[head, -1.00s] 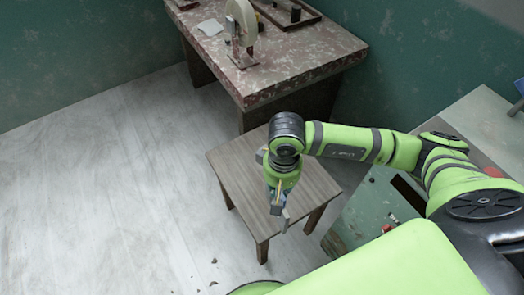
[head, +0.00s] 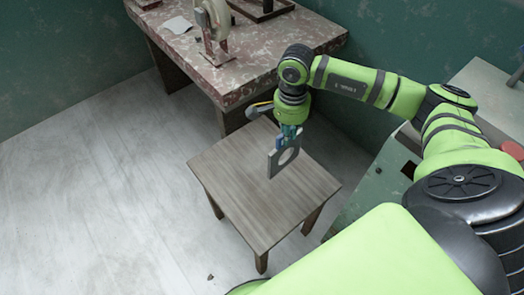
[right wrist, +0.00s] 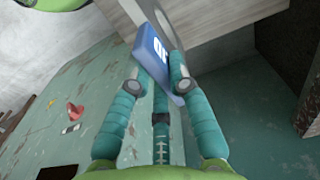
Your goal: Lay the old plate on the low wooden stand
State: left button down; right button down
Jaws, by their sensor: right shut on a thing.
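The old plate (head: 273,164) is a flat grey piece with a round hole. It hangs upright, on edge, over the low wooden stand (head: 245,205), a brown square-topped stool with a bare top. My right gripper (head: 286,137) points down and is shut on the plate's upper part, where a blue patch shows. In the right wrist view, a blue piece with a white mark (right wrist: 157,52) sits between the fingertips (right wrist: 155,75). I cannot tell whether the plate's lower edge touches the stand. My left gripper is not in view.
A mottled red-stone table (head: 250,70) stands behind the wooden stand, with a wheel-like device (head: 213,28), a white sheet (head: 178,25) and a dark tray (head: 262,8) on it. A green worn cabinet (head: 375,185) is close on the right. Open floor (head: 90,200) lies to the left.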

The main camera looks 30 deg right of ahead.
jog(key=shift+w+d+m, duration=0.15)
jog(key=shift+d+m, duration=0.05)
jog(key=shift+m, duration=0.1)
jog(key=shift+w+f, duration=0.1)
jog(key=w+a+f+b, duration=0.5)
jog(key=a+f+b, duration=0.1)
jog(key=a+f, duration=0.4)
jog(key=shift+w+f+b, duration=0.2)
jog(key=shift+f+b, duration=0.1)
jog(key=shift+b, duration=0.05)
jog(key=shift+f, duration=0.1)
jog(key=c, duration=1.2)
grip_release()
jog(key=shift+o, duration=0.2)
